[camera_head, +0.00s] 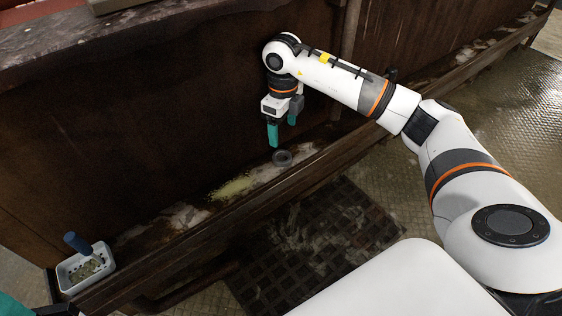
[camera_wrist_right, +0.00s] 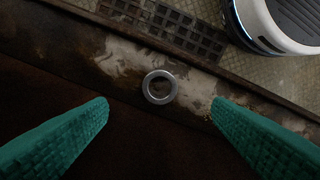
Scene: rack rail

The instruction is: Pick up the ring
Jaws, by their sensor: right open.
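A grey metal ring (camera_head: 282,158) lies flat on the stained ledge below my right gripper in the head view. In the right wrist view the ring (camera_wrist_right: 160,87) shows near the middle, between and beyond the two teal fingertips. My right gripper (camera_head: 282,132) points down above the ledge, open and empty, apart from the ring. Its fingers also show wide apart in the right wrist view (camera_wrist_right: 160,104). At the lower left corner of the head view a bit of teal shows, perhaps part of my left gripper; its jaws cannot be made out.
The ledge (camera_head: 235,205) runs along a dark brown panel (camera_head: 150,130) and has a raised front rail. A small white container (camera_head: 72,280) with a blue-handled tool (camera_head: 77,243) sits at the ledge's left end. A dark floor grate (camera_head: 320,240) lies below the rail.

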